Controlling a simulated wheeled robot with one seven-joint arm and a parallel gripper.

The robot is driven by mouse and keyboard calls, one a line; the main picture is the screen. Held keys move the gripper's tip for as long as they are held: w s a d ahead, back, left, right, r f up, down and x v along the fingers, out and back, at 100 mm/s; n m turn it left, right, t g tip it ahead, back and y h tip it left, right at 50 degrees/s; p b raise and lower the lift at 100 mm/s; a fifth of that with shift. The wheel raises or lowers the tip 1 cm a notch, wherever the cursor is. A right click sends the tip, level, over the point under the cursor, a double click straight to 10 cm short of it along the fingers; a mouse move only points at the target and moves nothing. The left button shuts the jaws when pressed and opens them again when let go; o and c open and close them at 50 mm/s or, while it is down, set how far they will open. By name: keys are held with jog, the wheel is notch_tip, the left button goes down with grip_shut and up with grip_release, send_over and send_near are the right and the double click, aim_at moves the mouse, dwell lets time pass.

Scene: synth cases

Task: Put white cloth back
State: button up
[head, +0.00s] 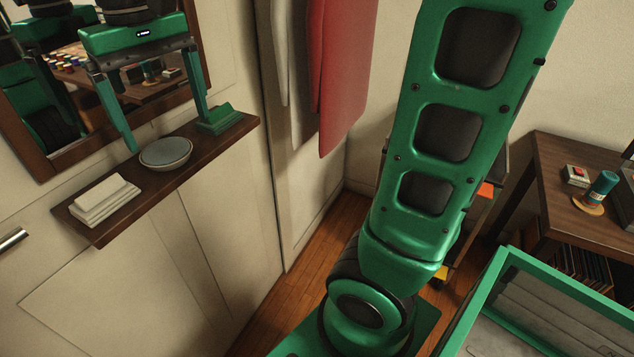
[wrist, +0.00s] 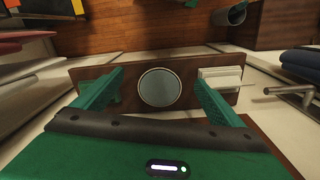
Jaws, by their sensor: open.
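A small stack of folded white cloths (head: 103,198) lies on the left end of a dark wooden shelf (head: 232,132). It also shows in the wrist view (wrist: 220,74), right of a round grey-blue dish (wrist: 160,87). The dish (head: 166,152) stands on the shelf beside the stack. My gripper (head: 172,135) is open, its two green fingers wide apart on either side of the dish. I see nothing between the fingers but the dish beneath or beyond them. Whether a fingertip touches the shelf, I cannot tell.
A framed mirror (head: 195,40) hangs above the shelf and reflects my arm. Red cloth (head: 345,70) and pale cloth hang in the corner. A wooden table (head: 560,150) with a teal can (head: 602,186) stands at the right. A door handle (head: 13,239) sticks out left.

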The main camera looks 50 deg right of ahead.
jog(key=s+d+f+m, duration=0.2)
jog(key=s+d+f, duration=0.1)
jog(key=d, duration=0.3)
jog(key=s+d+f+m, duration=0.1)
jog(key=s+d+f, duration=0.2)
jog(key=d, duration=0.4)
jog(key=s+d+f+m, duration=0.2)
jog(key=s+d+f, duration=0.2)
jog(key=s, duration=0.3)
jog(key=s+d+f+m, duration=0.1)
jog(key=s+d+f, duration=0.3)
jog(key=s+f, duration=0.3)
jog(key=shift+s+d+m, duration=0.2)
jog(key=shift+d+m, duration=0.15)
jog(key=shift+m, duration=0.05)
jog(key=shift+r, duration=0.1)
